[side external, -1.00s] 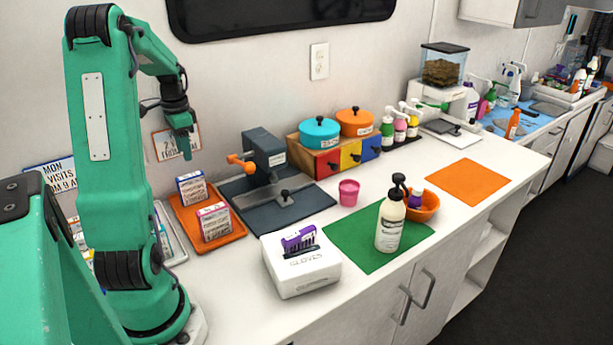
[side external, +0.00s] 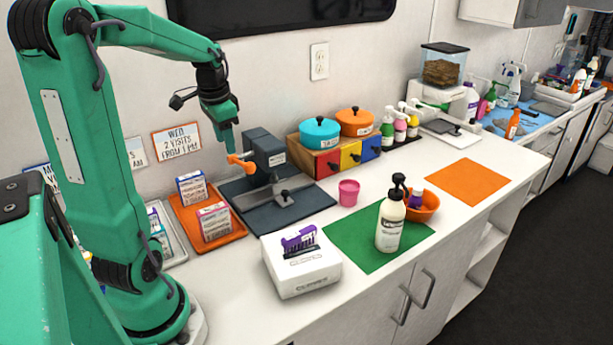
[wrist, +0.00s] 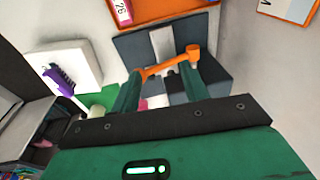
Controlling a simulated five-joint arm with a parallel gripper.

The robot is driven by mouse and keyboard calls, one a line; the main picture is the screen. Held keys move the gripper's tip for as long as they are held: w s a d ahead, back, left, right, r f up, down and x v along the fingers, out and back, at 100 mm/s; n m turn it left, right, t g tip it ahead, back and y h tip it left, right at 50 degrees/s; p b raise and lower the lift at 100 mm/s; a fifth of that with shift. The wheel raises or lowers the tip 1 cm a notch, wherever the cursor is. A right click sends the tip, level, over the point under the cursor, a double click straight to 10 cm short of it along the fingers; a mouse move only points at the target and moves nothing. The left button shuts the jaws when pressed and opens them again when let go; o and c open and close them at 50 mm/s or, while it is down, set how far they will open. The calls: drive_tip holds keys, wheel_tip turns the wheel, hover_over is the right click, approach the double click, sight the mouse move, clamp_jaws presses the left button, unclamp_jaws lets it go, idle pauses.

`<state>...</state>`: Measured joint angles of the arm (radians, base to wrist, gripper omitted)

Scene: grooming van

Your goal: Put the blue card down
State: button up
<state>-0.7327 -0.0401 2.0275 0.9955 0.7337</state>
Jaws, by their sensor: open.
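A blue-edged card (side external: 38,171) is on the wall at the left, partly hidden behind my arm. An orange-edged card (side external: 177,141) and a smaller pale card (side external: 136,152) are on the same wall. The orange-edged card shows partly in the wrist view (wrist: 290,8). My gripper (side external: 229,148) is open and points down, with no card visible in it. It is above or near the orange handle (side external: 242,163) of a dark grey press (side external: 264,150). In the wrist view, the handle (wrist: 165,66) appears between my fingers (wrist: 162,80); contact cannot be told.
An orange tray (side external: 237,231) holds a blue-labelled box (side external: 191,187) and a pink-labelled box (side external: 214,221). A white box with a purple clipper (side external: 299,242), pink cup (side external: 349,192) and pump bottle (side external: 391,222) stand in front. An orange mat (side external: 468,181) is bare.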

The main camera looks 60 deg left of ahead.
drive_tip(key=s+d+r+t, duration=0.1)
drive_tip(key=s+d+t, duration=0.1)
drive_tip(key=d, duration=1)
drive_tip(key=s+d+r+t+h, duration=0.1)
drive_tip(key=s+d+t, duration=0.1)
drive_tip(key=d, duration=1)
drive_tip(key=shift+s+d+r, duration=0.4)
drive_tip(key=shift+s, duration=0.15)
